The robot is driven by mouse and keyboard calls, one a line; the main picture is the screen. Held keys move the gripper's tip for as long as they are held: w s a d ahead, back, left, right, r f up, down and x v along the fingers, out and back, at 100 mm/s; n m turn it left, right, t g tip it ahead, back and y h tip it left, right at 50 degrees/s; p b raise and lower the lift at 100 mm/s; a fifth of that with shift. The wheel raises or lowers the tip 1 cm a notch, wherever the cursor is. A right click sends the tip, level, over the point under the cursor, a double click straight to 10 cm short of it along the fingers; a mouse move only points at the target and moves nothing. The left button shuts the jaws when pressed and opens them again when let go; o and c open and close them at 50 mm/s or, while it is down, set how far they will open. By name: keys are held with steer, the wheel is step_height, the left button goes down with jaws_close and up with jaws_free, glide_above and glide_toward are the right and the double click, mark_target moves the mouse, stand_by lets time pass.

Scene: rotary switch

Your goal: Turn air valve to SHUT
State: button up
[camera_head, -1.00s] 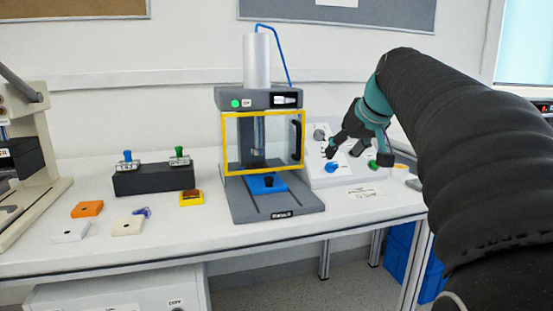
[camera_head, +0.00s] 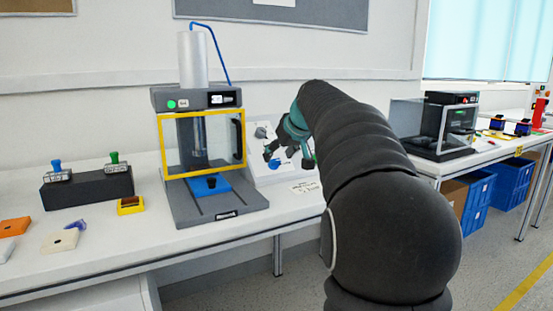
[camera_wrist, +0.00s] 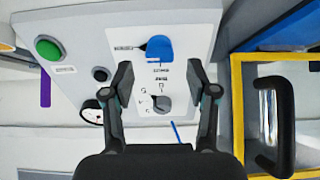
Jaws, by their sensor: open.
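A pale sloped control panel (camera_head: 267,178) stands right of the press, partly hidden by my gripper and arm. In the wrist view it carries a blue knob (camera_wrist: 159,48) with a dark tip on its left side and small labels around it. A grey rotary knob (camera_wrist: 160,104) with marks around it sits below. Which knob is the air valve I cannot read. My gripper (camera_wrist: 160,78) is open and empty, its fingers on either side of the space between the knobs. In the head view my gripper (camera_head: 288,157) is in front of the panel.
The panel also has a green button (camera_wrist: 48,49), a black button (camera_wrist: 100,74) and a gauge (camera_wrist: 91,111). The press with its yellow-framed guard (camera_head: 203,169) and black handle (camera_wrist: 275,125) stands close beside it. A black block (camera_head: 87,187) with two stamps is further left.

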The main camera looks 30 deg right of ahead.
mark_target(275, 163)
steer(key=shift+x, duration=1.25)
steer(key=shift+c, duration=0.2)
jaws_close()
